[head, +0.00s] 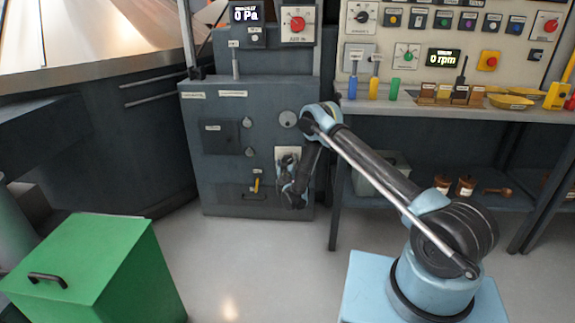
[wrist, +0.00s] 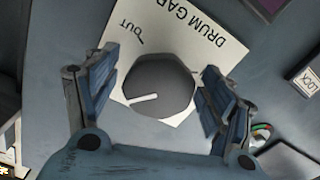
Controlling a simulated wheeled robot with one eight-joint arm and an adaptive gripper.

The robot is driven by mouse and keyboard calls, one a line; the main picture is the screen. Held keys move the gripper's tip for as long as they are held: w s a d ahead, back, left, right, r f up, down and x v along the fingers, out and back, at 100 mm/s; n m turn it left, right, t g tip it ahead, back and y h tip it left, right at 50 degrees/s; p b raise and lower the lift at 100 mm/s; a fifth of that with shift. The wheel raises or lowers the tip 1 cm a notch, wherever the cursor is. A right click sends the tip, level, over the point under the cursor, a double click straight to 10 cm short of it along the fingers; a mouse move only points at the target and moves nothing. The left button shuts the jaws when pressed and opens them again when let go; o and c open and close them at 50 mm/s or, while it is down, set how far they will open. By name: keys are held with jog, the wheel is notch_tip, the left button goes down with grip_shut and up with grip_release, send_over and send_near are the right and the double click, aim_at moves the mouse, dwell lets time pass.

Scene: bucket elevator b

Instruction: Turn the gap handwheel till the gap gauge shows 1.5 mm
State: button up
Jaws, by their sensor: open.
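The gap handwheel (wrist: 158,88) is a dark grey round knob with a white pointer line, on a white plate (wrist: 205,50) lettered "DRUM GAP" and "OUT" in the wrist view. My gripper (wrist: 160,80) is open, with one blue-grey finger to each side of the knob; I cannot tell whether either touches it. In the head view my gripper (head: 291,185) is at the lower right of the dark cabinet (head: 225,175), in front of the white plate (head: 288,153), and hides the knob there. I cannot make out the gap gauge or its reading.
A yellow handle (head: 256,185) is just left of my gripper on the cabinet. A bench (head: 460,112) with tools stands to the right. A green bin (head: 95,265) is at the lower left. The floor (head: 250,255) between is clear.

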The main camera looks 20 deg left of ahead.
jog(key=shift+r, duration=4.95)
